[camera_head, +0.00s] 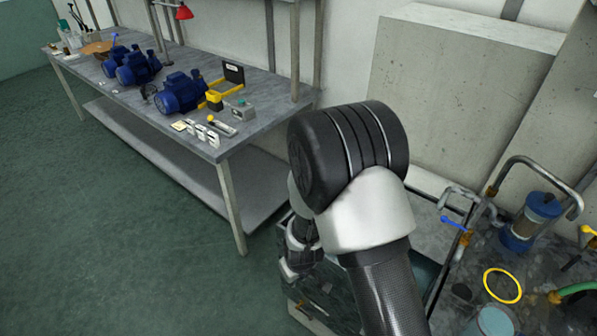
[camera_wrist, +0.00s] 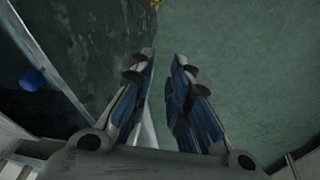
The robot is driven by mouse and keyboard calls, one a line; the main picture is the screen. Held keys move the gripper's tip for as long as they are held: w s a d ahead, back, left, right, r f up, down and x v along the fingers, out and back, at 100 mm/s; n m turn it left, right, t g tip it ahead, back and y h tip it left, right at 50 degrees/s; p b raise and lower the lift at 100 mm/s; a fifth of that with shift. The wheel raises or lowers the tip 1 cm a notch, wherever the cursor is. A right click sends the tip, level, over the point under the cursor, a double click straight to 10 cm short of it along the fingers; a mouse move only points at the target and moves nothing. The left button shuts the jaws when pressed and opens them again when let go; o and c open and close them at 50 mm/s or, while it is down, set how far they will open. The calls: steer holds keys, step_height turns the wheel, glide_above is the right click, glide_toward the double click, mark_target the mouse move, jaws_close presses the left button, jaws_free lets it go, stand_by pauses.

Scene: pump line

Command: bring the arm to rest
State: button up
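My gripper (camera_wrist: 164,62) shows in the wrist view, with its two fingers pointing away from the camera. There is a gap between the fingertips and nothing is held in it. Past the fingers lies a blurred green floor (camera_wrist: 235,50). In the head view my arm stands in the middle of the picture, with its large dark joint up and the wrist low behind it. The fingers cannot be made out clearly there.
A grey workbench (camera_head: 262,103) at the upper left bears several blue pumps (camera_head: 181,93), a red lamp (camera_head: 183,12) and small parts. Pipework with a blue-banded cylinder (camera_head: 530,222) and a yellow ring (camera_head: 502,286) lies at the right. Open green floor (camera_head: 100,240) fills the left.

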steer(key=s+d+r+m, duration=0.1)
steer(key=s+d+r, duration=0.15)
steer(key=r, duration=0.55)
steer(key=s+d+r+m, duration=0.1)
steer(key=d+r, duration=0.2)
steer(key=r, duration=0.5)
steer(key=s+d+r+m, duration=0.1)
steer(key=d+r, duration=0.2)
steer(key=r, duration=0.5)
steer(key=s+d+r+m, duration=0.1)
steer(key=s+d+r, duration=0.1)
steer(key=s, duration=0.3)
steer(key=s+d+r+m+t, duration=0.1)
steer(key=s+d+r, duration=0.1)
steer(key=s+r, duration=0.2)
steer(key=s+d+r+m+h, duration=0.1)
steer(key=s+d+r, duration=0.1)
steer(key=s+r, duration=0.2)
steer(key=s, duration=0.3)
steer(key=shift+d+m+t, duration=0.3)
steer(key=shift+m, duration=0.1)
steer(key=shift+r, duration=0.15)
steer(key=shift+c, duration=0.3)
